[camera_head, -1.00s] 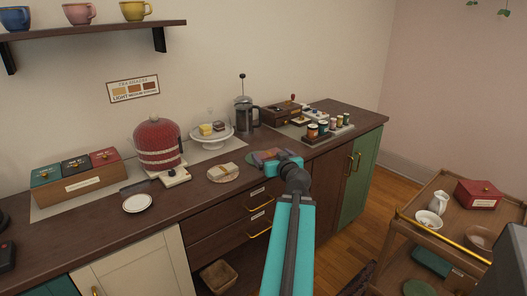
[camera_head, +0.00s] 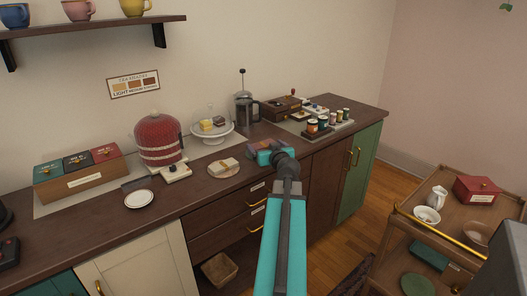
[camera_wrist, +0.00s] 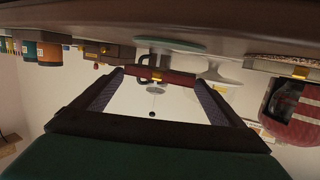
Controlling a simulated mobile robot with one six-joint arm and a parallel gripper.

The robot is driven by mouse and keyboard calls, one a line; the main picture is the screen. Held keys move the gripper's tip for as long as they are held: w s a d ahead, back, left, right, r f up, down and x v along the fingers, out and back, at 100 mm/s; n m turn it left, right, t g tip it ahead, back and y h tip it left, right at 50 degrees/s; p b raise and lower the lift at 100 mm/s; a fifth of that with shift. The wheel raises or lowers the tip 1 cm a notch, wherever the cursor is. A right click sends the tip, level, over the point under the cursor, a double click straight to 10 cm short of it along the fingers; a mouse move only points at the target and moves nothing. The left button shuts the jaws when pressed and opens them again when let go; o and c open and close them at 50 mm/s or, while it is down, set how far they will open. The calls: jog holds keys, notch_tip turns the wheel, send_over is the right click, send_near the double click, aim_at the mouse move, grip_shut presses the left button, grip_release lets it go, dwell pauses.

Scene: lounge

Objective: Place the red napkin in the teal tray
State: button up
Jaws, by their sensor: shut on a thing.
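My gripper (camera_wrist: 158,80) is shut on a dark red roll with a gold band, the red napkin (camera_wrist: 178,77), which lies across between the fingertips. In the head view my gripper (camera_head: 266,153) is over the counter's front part, right of the plate with the pale block; my own arm partly hides it and the napkin cannot be made out clearly. A flat teal disc-like thing (camera_wrist: 170,45) shows beyond the napkin in the wrist view, against the counter; I cannot tell if it is the teal tray. A teal item (camera_head: 430,259) lies on the cart's lower shelf.
The wooden cart (camera_head: 402,212) at right holds a red box (camera_head: 477,190) and white pitcher (camera_head: 437,199).

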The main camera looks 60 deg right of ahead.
jog(key=shift+w+d, duration=0.3)
jog(key=shift+w, duration=0.1)
jog(key=shift+p+x, duration=0.35)
jog(key=shift+x, duration=0.6)
jog(key=shift+a+f+b, duration=0.2)
jog(key=shift+f+b, duration=0.2)
jog(key=shift+f, duration=1.05)
jog(key=shift+f+b, duration=0.2)
jog(key=shift+b, duration=0.1)
jog(key=o, duration=0.8)
jog(key=shift+c, duration=0.2)
jog(key=shift+r+p, duration=0.1)
jog(key=shift+p, duration=0.75)
jog(key=shift+f+b+v, duration=0.2)
jog(key=shift+b+v, duration=0.25)
jog(key=shift+v, duration=0.45)
jog(key=shift+f+b+v, duration=0.15)
jog(key=shift+b+v, duration=0.3)
jog(key=shift+v, duration=0.45)
jog(key=shift+f+b+v, duration=0.2)
jog(key=shift+b+v, duration=0.25)
jog(key=shift+v, duration=0.4)
jog(key=shift+s+a+r+b, duration=0.1)
jog(key=shift+s+a+b, duration=0.1)
jog(key=shift+b, duration=0.45)
jog(key=shift+s+a+r+b, duration=0.1)
jog(key=shift+s+a+b, duration=0.2)
jog(key=shift+b, duration=0.9)
